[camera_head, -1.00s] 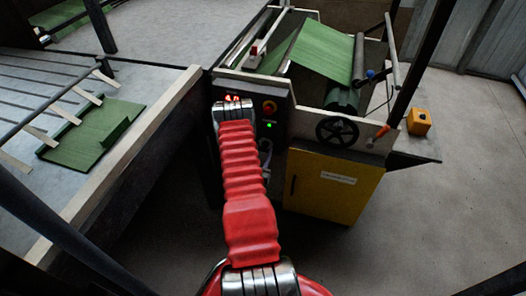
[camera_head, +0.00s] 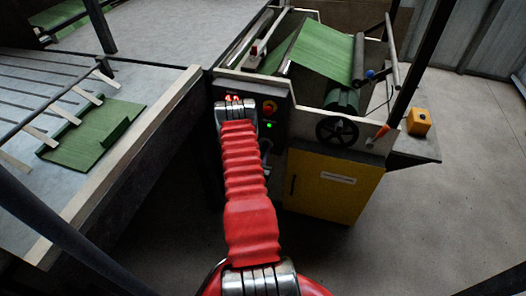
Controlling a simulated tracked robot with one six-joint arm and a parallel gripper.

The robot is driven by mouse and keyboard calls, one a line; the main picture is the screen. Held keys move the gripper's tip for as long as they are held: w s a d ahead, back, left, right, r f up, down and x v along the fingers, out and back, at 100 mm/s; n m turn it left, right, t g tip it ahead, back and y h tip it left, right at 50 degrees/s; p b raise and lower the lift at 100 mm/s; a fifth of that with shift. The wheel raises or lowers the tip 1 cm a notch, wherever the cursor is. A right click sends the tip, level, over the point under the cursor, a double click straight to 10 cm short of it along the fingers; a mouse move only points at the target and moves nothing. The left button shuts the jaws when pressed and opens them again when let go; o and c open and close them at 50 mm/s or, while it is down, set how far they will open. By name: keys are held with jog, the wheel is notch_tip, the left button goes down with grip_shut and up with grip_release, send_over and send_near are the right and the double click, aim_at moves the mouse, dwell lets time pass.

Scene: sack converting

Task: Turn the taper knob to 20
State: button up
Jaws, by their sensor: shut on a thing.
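My red-sleeved arm reaches up to the machine's dark control panel (camera_head: 281,118). A small grey piece beside the sleeve, apparently part of my gripper (camera_head: 265,148), shows low against the panel. My arm covers most of the gripper, and its fingertips cannot be made out. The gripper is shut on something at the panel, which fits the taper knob. The knob, its pointer and its scale are hidden behind my arm. A red lit display (camera_head: 234,98) shows just above my arm's metal rings, its digits partly covered and unreadable.
Right of my arm are a red-and-yellow button (camera_head: 269,107) and a green light (camera_head: 268,125). A black handwheel (camera_head: 337,130) and yellow cabinet door (camera_head: 333,186) are further right. A pale-edged table (camera_head: 125,160) with green sheets stands left. A yellow box (camera_head: 419,121) is at right.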

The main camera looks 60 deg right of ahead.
jog(key=shift+a, duration=0.2)
grip_shut()
jog(key=shift+d, duration=0.15)
jog(key=shift+d+m, duration=0.1)
jog(key=shift+m, duration=0.3)
jog(key=m, duration=1.1)
jog(key=shift+s, duration=0.1)
jog(key=o, duration=1)
grip_release()
jog(key=shift+c, duration=0.2)
